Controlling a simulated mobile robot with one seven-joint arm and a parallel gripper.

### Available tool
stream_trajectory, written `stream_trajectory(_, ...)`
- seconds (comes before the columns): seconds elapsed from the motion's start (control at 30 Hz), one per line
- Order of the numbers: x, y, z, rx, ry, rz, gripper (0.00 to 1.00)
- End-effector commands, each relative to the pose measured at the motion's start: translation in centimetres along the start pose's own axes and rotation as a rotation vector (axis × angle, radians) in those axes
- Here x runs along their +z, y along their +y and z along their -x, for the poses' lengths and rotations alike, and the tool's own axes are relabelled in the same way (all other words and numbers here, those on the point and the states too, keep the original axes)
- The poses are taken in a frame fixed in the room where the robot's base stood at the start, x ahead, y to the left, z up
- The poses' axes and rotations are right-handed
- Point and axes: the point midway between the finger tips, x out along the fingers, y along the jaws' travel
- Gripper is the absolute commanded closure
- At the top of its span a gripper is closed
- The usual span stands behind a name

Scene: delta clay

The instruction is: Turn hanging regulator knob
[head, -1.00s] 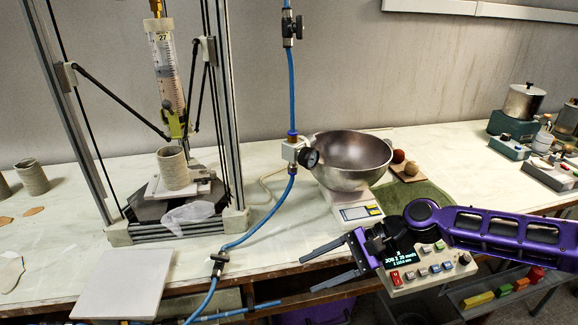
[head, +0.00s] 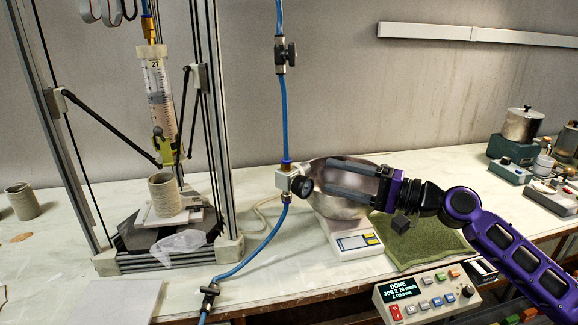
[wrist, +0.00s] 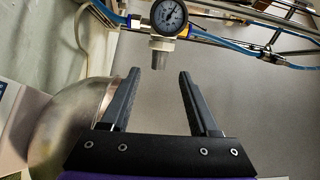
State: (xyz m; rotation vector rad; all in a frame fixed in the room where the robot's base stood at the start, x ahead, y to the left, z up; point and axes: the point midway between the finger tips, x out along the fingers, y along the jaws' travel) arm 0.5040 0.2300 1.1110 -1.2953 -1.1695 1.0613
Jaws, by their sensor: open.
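The regulator (head: 284,179) is a pale block hanging on the blue hose, with a round dark-rimmed gauge (head: 303,186) on its front. In the wrist view the gauge (wrist: 169,16) faces me. A grey ribbed knob (wrist: 162,53) sticks out from the regulator towards my fingers. My gripper (head: 328,176) is open and empty, to the right of the regulator, its fingers pointing left at it. In the wrist view my gripper (wrist: 158,74) has its fingertips either side of the knob's line, just short of it. I see no contact.
A steel bowl (head: 335,207) on a scale (head: 356,245) sits behind and below my fingers. A frame with a syringe (head: 160,88) over a clay cup (head: 164,194) stands left. A control box (head: 425,294) is at the table's front. A valve (head: 285,53) is higher on the hose.

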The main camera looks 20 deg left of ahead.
Motion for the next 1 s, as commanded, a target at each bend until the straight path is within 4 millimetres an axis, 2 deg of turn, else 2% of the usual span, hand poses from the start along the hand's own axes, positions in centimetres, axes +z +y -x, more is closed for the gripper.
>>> stream_trajectory(0.03,0.1,0.0,-1.3,0.001,-0.004,0.001,0.38)
stream_trajectory(0.2,0.1,0.0,-5.1,0.002,-0.004,0.000,0.38)
stream_trajectory(0.4,0.1,0.1,-8.8,0.002,-0.003,-0.002,0.38)
stream_trajectory(0.5,0.0,0.1,-10.0,0.002,-0.002,-0.002,0.38)
stream_trajectory(0.7,0.0,0.1,-11.2,0.002,0.000,-0.002,0.38)
stream_trajectory(0.97,0.0,0.1,-11.2,0.002,0.000,-0.001,0.38)
stream_trajectory(1.0,0.0,0.1,-11.2,0.002,0.000,-0.002,0.45)
